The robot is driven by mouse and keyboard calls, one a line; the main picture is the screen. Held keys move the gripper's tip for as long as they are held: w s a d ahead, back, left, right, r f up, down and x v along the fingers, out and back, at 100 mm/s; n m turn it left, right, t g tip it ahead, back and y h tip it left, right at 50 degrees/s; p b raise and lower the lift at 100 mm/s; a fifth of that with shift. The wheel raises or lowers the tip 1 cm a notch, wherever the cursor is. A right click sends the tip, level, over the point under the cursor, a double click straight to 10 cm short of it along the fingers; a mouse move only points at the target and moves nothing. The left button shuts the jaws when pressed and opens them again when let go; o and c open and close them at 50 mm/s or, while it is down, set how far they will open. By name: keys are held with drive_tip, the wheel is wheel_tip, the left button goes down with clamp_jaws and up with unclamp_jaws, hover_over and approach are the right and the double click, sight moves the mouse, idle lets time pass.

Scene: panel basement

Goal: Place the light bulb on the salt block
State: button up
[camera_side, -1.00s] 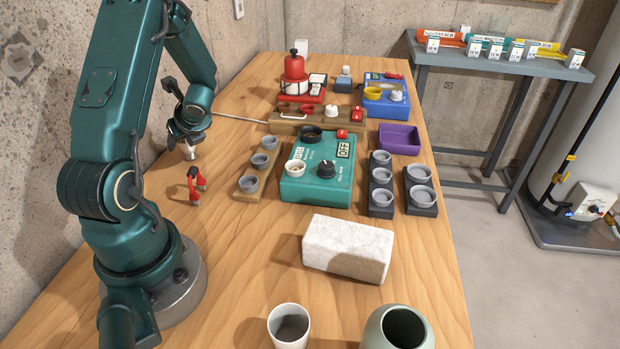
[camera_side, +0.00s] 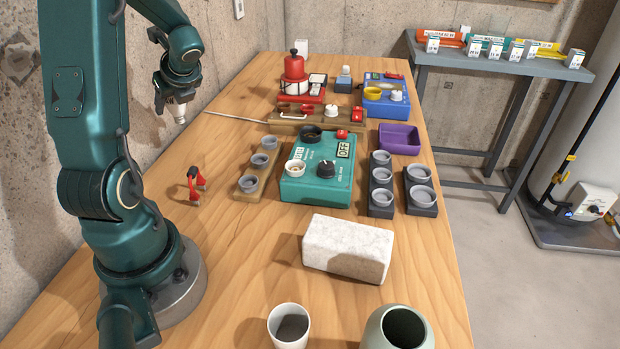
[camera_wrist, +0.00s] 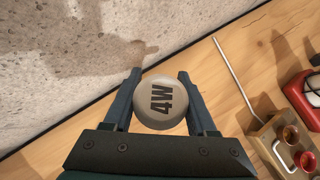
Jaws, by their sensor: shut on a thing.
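My gripper (camera_side: 177,97) is shut on the light bulb (camera_side: 179,113), which hangs below it, raised above the table near the left wall. In the wrist view the round pale end of the bulb, marked "4W" (camera_wrist: 160,102), sits between the two fingers. The salt block (camera_side: 347,249) is a whitish, speckled rectangular block lying on the front middle of the table, well to the right of and nearer than my gripper. Its top is bare.
A white cup (camera_side: 289,325) and a pale green vase (camera_side: 398,330) stand in front. A metal rod (camera_side: 236,117) lies behind.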

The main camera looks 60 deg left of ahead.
drive_tip(key=shift+w+d+r+m+t, duration=0.1)
drive_tip(key=shift+w+d+m+t, duration=0.1)
drive_tip(key=shift+d+m+t, duration=0.15)
drive_tip(key=w+d+r+m+t+h, duration=0.1)
drive_tip(key=w+d+m+t, duration=0.45)
drive_tip(key=w+d, duration=0.55)
wheel_tip(320, 180, up, 4)
drive_tip(key=m+t+h, duration=0.4)
drive_tip(key=m+h, duration=0.4)
drive_tip(key=m, duration=0.5)
hover_over(360, 228)
drive_tip(key=shift+f, duration=3.95)
